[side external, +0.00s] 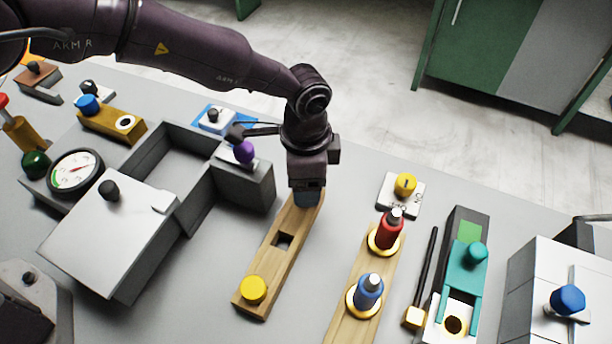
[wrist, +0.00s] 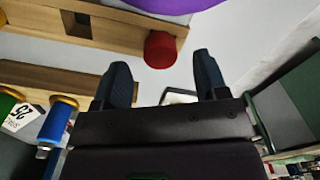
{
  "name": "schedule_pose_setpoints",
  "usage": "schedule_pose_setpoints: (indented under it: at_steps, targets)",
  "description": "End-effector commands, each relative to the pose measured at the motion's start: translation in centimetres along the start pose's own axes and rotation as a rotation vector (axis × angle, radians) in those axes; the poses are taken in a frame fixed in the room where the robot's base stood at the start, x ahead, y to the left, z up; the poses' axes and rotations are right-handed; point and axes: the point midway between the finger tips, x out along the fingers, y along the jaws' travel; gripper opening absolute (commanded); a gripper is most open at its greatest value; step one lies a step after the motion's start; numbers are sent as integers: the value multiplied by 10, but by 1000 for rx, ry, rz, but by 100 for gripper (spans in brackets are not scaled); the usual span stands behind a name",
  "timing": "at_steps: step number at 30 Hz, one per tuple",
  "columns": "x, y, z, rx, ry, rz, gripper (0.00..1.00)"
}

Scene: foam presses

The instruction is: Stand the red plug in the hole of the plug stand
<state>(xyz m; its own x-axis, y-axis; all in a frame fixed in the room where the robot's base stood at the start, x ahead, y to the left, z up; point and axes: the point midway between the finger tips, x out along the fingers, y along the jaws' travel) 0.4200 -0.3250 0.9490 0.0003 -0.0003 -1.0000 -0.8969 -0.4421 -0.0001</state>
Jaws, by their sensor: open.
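A red plug (wrist: 160,50), a short cylinder, is at one end of a wooden bar in the wrist view. It lines up with the gap between the fingers of my open gripper (wrist: 162,62), just past the tips. In the side view my gripper (side external: 307,199) points down over the far end of the wooden bar (side external: 268,262) and hides what is there. The bar, which looks like the plug stand, has a dark square hole (side external: 283,240) in its middle and a yellow plug (side external: 253,289) at its near end. I cannot tell whether the fingers touch the red plug.
A purple knob (side external: 243,151) on a grey box stands close left of my gripper. To the right, another wooden bar carries a red piece (side external: 390,230) and a blue piece (side external: 369,290) in brass rings. A yellow-knobbed white block (side external: 404,187) is behind. Bare table lies between the bars.

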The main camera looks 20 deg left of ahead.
Motion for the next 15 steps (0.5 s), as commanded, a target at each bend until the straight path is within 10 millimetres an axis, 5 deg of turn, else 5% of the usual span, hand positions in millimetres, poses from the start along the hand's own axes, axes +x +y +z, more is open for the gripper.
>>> schedule_pose_setpoints:
  at_steps: [15]
  targets:
    - [-104, 0, 0, -1, 3, -2, 67]
